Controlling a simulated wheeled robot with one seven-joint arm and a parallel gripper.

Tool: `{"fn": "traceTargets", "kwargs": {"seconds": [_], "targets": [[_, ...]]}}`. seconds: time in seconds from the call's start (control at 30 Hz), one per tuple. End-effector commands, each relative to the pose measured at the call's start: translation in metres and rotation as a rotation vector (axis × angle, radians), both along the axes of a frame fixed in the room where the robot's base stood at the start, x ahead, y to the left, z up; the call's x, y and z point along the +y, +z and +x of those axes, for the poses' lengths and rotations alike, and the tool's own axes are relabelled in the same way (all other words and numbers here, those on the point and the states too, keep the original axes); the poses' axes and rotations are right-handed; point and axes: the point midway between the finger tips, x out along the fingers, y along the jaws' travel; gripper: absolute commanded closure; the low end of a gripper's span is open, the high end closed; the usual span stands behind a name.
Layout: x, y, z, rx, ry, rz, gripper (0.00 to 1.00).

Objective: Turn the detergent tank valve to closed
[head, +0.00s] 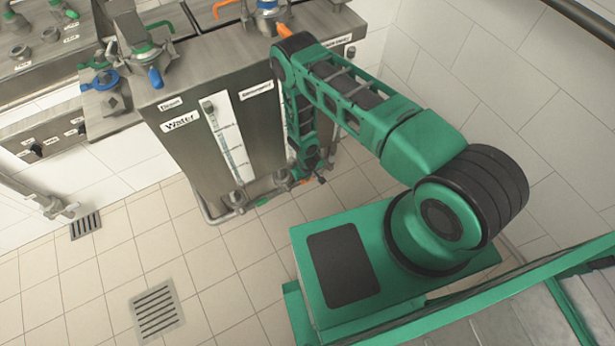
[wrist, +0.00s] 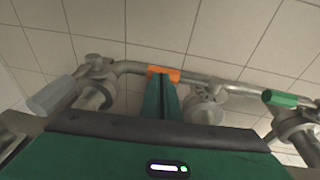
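The steel tank (head: 185,150) has a "Water" label on its left front; the label to its right (head: 258,88) is too small to read surely. Low on the front, a valve with an orange handle (head: 303,181) sits right of one with a green handle (head: 262,201). In the wrist view the orange handle (wrist: 163,73) lies crosswise at my fingertips, and the green handle (wrist: 280,98) is farther right. My gripper (wrist: 163,90) has its two green fingers together, with only a thin dark line between them. I cannot tell whether the tips touch the orange handle.
A grey handle and valve (wrist: 50,95) stand left of my fingers in the wrist view. A pipe (wrist: 225,87) runs behind the handles. The tiled floor (head: 80,270) in front of the tank is open, with two drain grates (head: 157,310). A tiled wall (head: 480,70) is at the right.

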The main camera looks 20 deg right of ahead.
Motion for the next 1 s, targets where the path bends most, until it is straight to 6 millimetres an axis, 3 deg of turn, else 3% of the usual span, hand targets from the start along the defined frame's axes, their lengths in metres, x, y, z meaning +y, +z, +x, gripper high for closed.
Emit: {"fn": "traceTargets", "kwargs": {"seconds": [0.17, 0.33, 0.8, 1.0], "targets": [[-0.003, -0.002, 0.001, -0.004, -0.001, -0.005, 1.00], [-0.003, 0.010, 0.000, -0.004, 0.000, -0.005, 1.00], [-0.005, 0.096, -0.015, -0.003, 0.000, 0.000, 1.00], [-0.006, 0.124, -0.021, -0.002, 0.000, 0.000, 1.00]]}}
